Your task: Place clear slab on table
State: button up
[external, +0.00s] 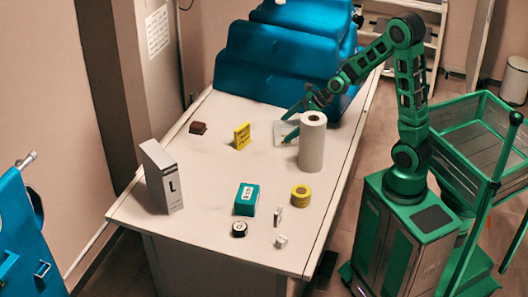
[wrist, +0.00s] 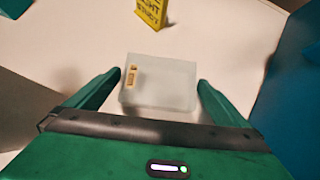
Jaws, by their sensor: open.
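The clear slab (wrist: 165,88) is a pale, see-through block with a small tan mark near its left edge. In the wrist view it lies between the two fingers of my open gripper (wrist: 152,88), with a gap seen on each side. In the external view the slab (external: 283,131) is on the white table (external: 170,235), towards the back, just left of the paper towel roll. My green gripper (external: 292,124) is around it there, low over the table. I cannot tell whether the slab's underside touches the table.
A white paper towel roll (external: 312,142) stands close to the right of my gripper. A yellow sign (external: 242,136) stands to the left. A blue padded rest (external: 275,65) rises behind. A teal box (external: 247,199), a yellow roll (external: 301,195) and a grey-white box (external: 162,177) stand nearer the front.

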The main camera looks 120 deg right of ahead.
jog(key=v, duration=0.9)
jog(key=shift+s+a+r, duration=0.1)
jog(key=shift+s, duration=0.05)
dwell(0.4)
